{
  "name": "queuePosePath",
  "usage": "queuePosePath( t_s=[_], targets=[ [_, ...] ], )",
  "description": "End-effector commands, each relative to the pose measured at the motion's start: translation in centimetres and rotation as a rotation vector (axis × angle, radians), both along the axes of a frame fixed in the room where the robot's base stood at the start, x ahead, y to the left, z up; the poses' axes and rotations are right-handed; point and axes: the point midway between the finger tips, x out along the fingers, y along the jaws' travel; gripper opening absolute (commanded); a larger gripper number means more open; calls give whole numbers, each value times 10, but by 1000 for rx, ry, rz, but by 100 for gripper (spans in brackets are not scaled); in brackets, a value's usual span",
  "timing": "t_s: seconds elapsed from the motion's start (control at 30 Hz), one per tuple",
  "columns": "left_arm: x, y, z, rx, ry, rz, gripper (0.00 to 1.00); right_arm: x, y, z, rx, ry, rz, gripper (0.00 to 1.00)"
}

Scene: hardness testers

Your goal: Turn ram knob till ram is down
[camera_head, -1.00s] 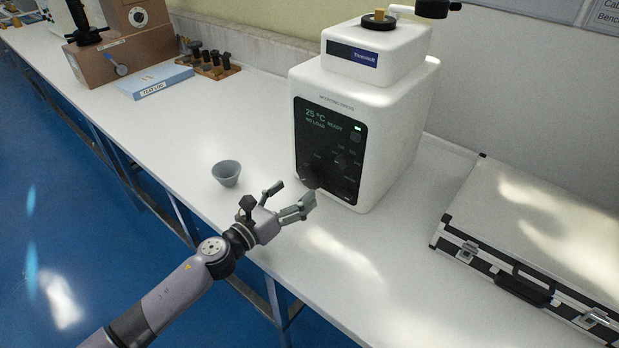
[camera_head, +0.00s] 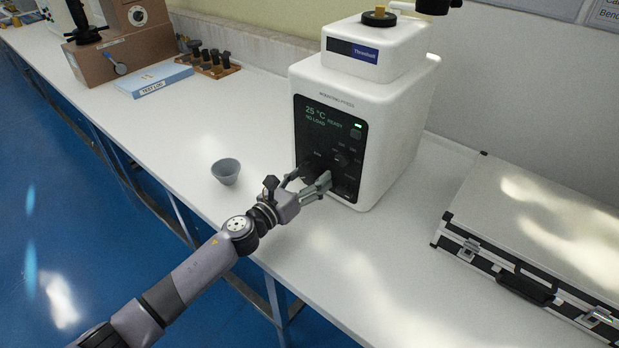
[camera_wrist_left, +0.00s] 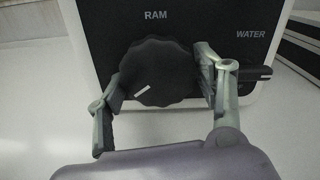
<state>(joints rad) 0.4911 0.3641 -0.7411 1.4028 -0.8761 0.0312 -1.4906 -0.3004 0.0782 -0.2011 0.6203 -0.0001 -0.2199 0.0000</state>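The white mounting press (camera_head: 380,105) stands on the bench with a black front panel. Its display reads 25 °C, READY, NO LOAD. In the left wrist view the ram knob (camera_wrist_left: 158,72) is a black scalloped dial under the label RAM, its white mark slanting toward the lower left. My left gripper (camera_head: 310,183) is at the panel's lower left. In the wrist view its open fingers (camera_wrist_left: 160,95) stand on either side of the knob; I cannot tell whether they touch it. In the head view the gripper partly hides the knob. My right gripper is not in view.
A black WATER lever (camera_wrist_left: 255,73) sits just right of the right finger. A grey cup (camera_head: 226,172) stands on the bench left of the press. A silver case (camera_head: 540,225) lies at the right. Bench space in front of the press is clear.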

Motion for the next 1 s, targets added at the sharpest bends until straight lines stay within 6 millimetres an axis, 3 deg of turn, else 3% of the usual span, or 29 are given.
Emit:
queuePosePath(
  t_s=[0.5,1.0],
  targets=[
    [0,0,0,0,0,0,27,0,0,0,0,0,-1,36],
    [0,0,1,-143,104,1,27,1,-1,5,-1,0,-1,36]
  ],
)
